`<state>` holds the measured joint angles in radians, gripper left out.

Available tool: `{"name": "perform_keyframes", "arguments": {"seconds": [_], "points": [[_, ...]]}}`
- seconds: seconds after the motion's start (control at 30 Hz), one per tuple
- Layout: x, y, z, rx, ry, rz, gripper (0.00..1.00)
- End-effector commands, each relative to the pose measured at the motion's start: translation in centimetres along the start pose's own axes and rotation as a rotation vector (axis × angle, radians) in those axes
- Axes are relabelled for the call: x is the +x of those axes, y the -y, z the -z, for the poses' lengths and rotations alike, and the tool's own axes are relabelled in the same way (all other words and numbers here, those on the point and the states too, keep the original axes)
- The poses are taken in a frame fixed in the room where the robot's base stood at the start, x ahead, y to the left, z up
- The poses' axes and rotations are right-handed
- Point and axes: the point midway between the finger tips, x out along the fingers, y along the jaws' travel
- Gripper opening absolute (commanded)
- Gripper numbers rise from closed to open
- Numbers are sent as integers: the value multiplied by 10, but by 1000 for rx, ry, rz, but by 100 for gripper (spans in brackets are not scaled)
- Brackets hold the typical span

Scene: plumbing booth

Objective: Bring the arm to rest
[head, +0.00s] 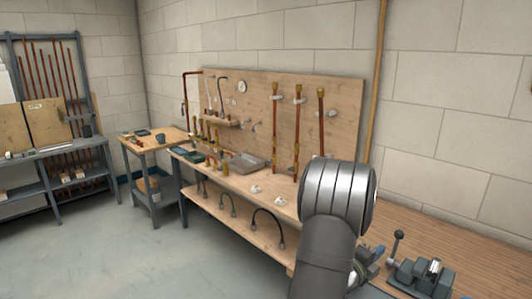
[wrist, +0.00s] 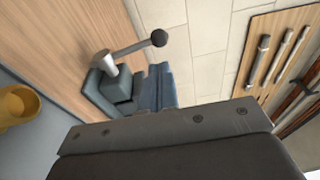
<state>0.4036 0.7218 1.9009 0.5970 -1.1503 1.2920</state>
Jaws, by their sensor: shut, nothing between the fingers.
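My arm rises in the foreground of the head view, its large grey rounded joint in front of the workbench. My gripper (wrist: 165,128) shows as a dark grey block with screws across the bottom of the wrist view. It is shut and empty. In the head view I cannot make out its fingers behind my arm. No object is held.
A grey bench vise (head: 432,274) with a ball-ended lever stands on the wooden bench (head: 460,240) at right. A blue-grey vise (wrist: 155,88) shows past my gripper. A wooden panel (head: 345,95) with copper pipes stands behind. The floor (head: 110,255) at left is clear.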

Motion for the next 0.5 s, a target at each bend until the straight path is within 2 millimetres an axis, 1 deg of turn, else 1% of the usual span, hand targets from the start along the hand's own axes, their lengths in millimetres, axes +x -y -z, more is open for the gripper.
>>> {"name": "perform_keyframes", "arguments": {"seconds": [0.03,0.43,0.47,0.5], "points": [[-11,0,-1,-1,3,-1,0],[-92,0,-1,-1,4,-2,0],[-95,1,-1,-5,2,-2,0],[-89,2,1,-37,-1,-11,0]]}}
